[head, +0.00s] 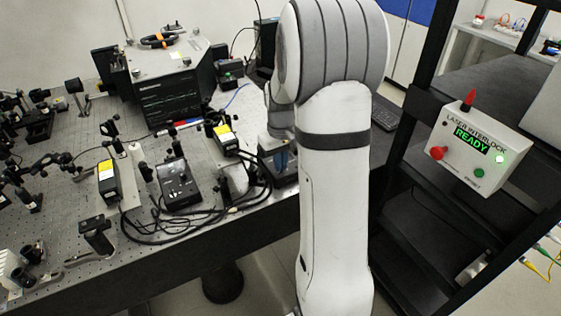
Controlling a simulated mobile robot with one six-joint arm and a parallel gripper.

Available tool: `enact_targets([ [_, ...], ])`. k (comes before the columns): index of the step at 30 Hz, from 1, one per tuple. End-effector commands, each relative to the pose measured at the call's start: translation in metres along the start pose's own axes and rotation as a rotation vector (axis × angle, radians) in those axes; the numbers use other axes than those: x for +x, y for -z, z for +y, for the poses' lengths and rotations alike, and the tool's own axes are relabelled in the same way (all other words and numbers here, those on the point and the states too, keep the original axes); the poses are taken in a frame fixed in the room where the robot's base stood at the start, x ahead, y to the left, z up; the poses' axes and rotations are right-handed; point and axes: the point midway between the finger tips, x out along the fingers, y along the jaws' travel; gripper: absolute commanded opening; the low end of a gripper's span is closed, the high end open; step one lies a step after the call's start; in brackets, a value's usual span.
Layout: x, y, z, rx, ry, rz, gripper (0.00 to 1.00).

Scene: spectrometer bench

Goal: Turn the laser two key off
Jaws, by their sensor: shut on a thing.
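My gripper (281,154) is partly hidden behind my own arm. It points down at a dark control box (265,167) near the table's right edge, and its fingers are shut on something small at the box. The thing between the fingers is hidden; from its place it is likely the laser two key. A second black control box (180,185) with knobs stands in the open to the left. Yellow-labelled laser heads stand beside the boxes, one at the left (107,180) and one nearer my gripper (226,138).
Black cables (160,232) loop along the front edge of the optical table (60,245). A large spectrometer (165,85) stands at the back. At the right, a laser interlock box (470,147) on a black rack reads READY with a green light. My arm blocks the middle.

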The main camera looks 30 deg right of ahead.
Motion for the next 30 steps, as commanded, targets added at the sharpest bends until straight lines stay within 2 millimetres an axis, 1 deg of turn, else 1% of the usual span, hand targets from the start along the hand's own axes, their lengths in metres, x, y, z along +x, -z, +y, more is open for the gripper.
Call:
enact_targets([
  [1, -0.001, 0.001, 0.000, -0.001, -0.001, 0.003, 0.07],
  [9, -0.001, 0.000, 0.000, 0.000, -0.001, 0.001, 0.28],
  [17, -0.003, 0.000, 0.000, 0.001, -0.001, 0.001, 0.28],
  [20, -0.012, 0.001, 0.001, 0.001, -0.001, 0.003, 0.28],
  [27, -0.053, 0.001, 0.001, 0.001, -0.002, 0.005, 0.28],
  [30, -0.067, 0.001, 0.001, 0.001, -0.002, 0.004, 0.28],
])
